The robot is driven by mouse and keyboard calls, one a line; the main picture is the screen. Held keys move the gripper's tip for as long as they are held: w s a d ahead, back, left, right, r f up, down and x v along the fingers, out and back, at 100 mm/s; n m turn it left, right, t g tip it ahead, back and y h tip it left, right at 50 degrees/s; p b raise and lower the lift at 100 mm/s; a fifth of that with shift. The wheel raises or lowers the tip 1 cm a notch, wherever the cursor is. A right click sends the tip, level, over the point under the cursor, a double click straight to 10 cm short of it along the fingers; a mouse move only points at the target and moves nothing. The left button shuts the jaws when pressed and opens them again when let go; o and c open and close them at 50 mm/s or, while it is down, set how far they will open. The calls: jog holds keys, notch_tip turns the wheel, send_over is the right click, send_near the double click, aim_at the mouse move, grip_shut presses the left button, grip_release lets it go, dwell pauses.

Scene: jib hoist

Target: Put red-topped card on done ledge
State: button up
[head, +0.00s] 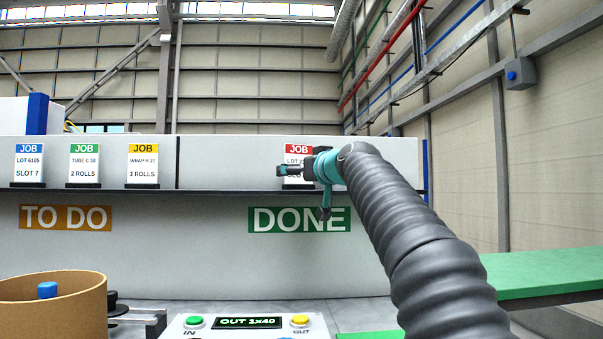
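The red-topped card (299,149) stands upright on the ledge above the green DONE sign (299,219). Its white lower part is partly covered by my gripper (290,170), and a dark base shows under it at the ledge. My gripper is in front of the card, at its lower half and right side. Its dark and teal parts reach left across the card and down over the sign. Whether the fingers touch the card or are closed on it cannot be made out.
Blue (28,163), green (84,163) and yellow (142,163) topped cards stand above the orange TO DO sign (65,217). Below are a brown cylinder (55,313), a button panel (245,326) reading OUT 1x40, and a green surface (550,277) at right. The ledge between the card groups is clear.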

jog(key=shift+r, duration=0.25)
jog(key=b+v, duration=0.3)
jog(key=v, duration=0.9)
jog(key=shift+b, duration=0.4)
jog(key=shift+f, duration=0.1)
